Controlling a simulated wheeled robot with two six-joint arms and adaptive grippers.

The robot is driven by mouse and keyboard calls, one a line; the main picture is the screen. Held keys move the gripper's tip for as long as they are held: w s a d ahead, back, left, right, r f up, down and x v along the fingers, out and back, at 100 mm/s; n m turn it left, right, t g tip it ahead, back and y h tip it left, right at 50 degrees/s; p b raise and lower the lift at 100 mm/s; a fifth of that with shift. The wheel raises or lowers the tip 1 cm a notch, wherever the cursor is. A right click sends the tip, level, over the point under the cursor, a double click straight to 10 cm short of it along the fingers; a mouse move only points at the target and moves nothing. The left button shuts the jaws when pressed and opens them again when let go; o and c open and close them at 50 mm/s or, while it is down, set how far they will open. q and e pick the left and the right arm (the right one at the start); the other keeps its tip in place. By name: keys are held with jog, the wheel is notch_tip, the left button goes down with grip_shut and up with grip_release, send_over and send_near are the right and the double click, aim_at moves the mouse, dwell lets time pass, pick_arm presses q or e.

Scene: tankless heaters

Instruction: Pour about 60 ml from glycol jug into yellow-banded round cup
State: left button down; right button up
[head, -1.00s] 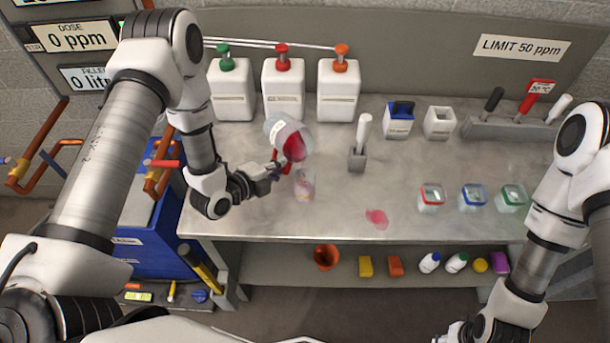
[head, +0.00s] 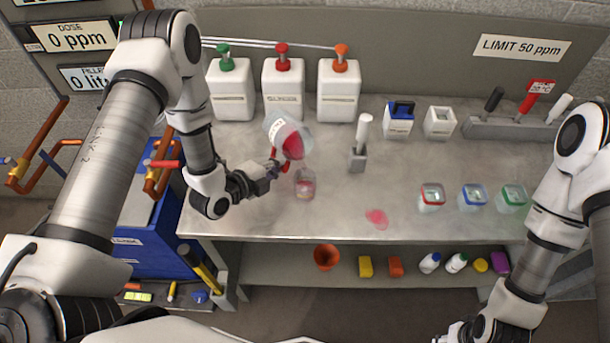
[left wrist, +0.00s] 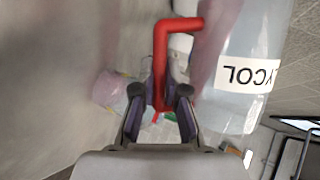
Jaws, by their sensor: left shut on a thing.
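The glycol jug (head: 281,131), clear with a white label, pinkish-red liquid and a red handle, is tilted mouth-down above the table. My left gripper (head: 272,170) is shut on its red handle (left wrist: 163,62); the label shows upside down in the left wrist view (left wrist: 250,76). The clear round cup (head: 304,187) stands upright on the table just below the jug, with pink liquid inside. It also shows in the left wrist view (left wrist: 110,88), with bits of yellow at its edge. No stream is clearly visible. My right gripper (head: 462,333) is at the bottom edge, partly cut off.
A white-handled tool in a grey holder (head: 358,158) stands right of the jug. White jugs (head: 283,92) line the back.

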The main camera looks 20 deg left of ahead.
aim_at(283, 168)
dwell(0.4)
pick_arm(q)
jog(key=shift+w+a+r+n, duration=0.1)
jog(key=shift+w+a+n, duration=0.05)
jog(key=shift+n, duration=0.15)
jog(key=shift+n+g+h, duration=0.4)
jog(key=shift+n+g, duration=0.2)
jog(key=shift+g, duration=0.1)
jog(key=r+p, duration=0.1)
jog(key=p, duration=0.1)
jog(key=r+p, duration=0.1)
jog(key=r, duration=0.1)
jog(key=r+p, duration=0.2)
jog(key=shift+d+r+p, duration=0.1)
jog(key=shift+d+p, duration=0.2)
jog(key=shift+p, duration=0.05)
jog(key=shift+s+d+f+n+g+h+b, duration=0.15)
jog(key=shift+s+f+n+g+h+b, duration=0.1)
jog(key=shift+f+b, duration=0.15)
jog(key=shift+s+d+f+n+g+h+b, duration=0.15)
jog(key=shift+f+n+g+b, duration=0.1)
jog(key=shift+f, duration=0.2)
jog(key=shift+s+f, duration=0.1)
jog(key=shift+s, duration=0.2)
jog(key=shift+s+d+n+h, duration=0.15)
jog(key=shift+n+h, duration=0.15)
jog(key=shift+g, duration=0.3)
jog(key=shift+d+f+n, duration=0.1)
jog(key=shift+d+n, duration=0.05)
jog(key=shift+n, duration=0.15)
